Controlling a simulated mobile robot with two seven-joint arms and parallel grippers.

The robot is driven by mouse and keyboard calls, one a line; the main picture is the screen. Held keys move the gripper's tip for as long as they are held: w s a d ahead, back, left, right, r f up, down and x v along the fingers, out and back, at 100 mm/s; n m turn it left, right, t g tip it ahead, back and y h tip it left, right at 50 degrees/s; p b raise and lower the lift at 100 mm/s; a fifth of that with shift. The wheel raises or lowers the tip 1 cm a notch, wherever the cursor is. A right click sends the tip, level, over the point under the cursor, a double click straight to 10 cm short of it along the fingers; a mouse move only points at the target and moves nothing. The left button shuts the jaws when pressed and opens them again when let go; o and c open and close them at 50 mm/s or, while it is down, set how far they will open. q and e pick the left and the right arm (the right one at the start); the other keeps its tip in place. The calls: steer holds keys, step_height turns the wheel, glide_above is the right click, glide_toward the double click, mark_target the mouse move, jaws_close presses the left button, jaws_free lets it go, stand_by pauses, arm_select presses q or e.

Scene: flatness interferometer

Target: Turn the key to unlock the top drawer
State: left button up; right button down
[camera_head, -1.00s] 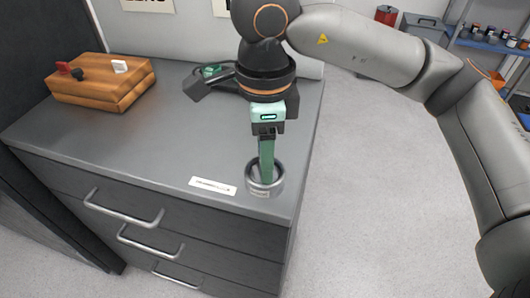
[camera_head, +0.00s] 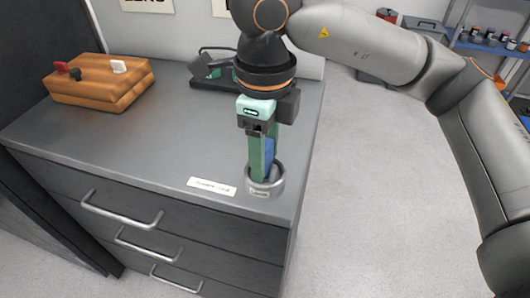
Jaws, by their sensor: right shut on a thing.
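My right gripper (camera_head: 261,178) points down at the front right corner of the cabinet top, its green fingers reaching into a grey metal ring (camera_head: 278,184). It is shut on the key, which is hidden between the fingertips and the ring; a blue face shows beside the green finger. The top drawer (camera_head: 178,213) of the dark grey cabinet is closed, with a silver bar handle (camera_head: 120,213). My left gripper is not in view.
A wooden block (camera_head: 100,88) with red, black and white pieces on it stands at the back left of the cabinet top (camera_head: 130,140). A white label (camera_head: 212,187) lies left of the ring. A dark device (camera_head: 208,70) stands at the back. Floor is clear to the right.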

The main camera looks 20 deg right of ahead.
steer(key=shift+c, duration=0.9)
jaws_free()
steer(key=shift+f, duration=0.2)
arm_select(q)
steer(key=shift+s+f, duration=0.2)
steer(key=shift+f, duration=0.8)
arm_select(e)
steer(key=shift+r+p, duration=0.3)
steer(key=shift+r, duration=0.4)
arm_select(q)
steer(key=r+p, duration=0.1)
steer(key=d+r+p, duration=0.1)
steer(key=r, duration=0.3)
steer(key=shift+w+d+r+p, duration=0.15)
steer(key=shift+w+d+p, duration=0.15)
steer(key=shift+p, duration=0.1)
arm_select(e)
step_height(320, 180, up, 12)
steer(key=shift+f, duration=0.25)
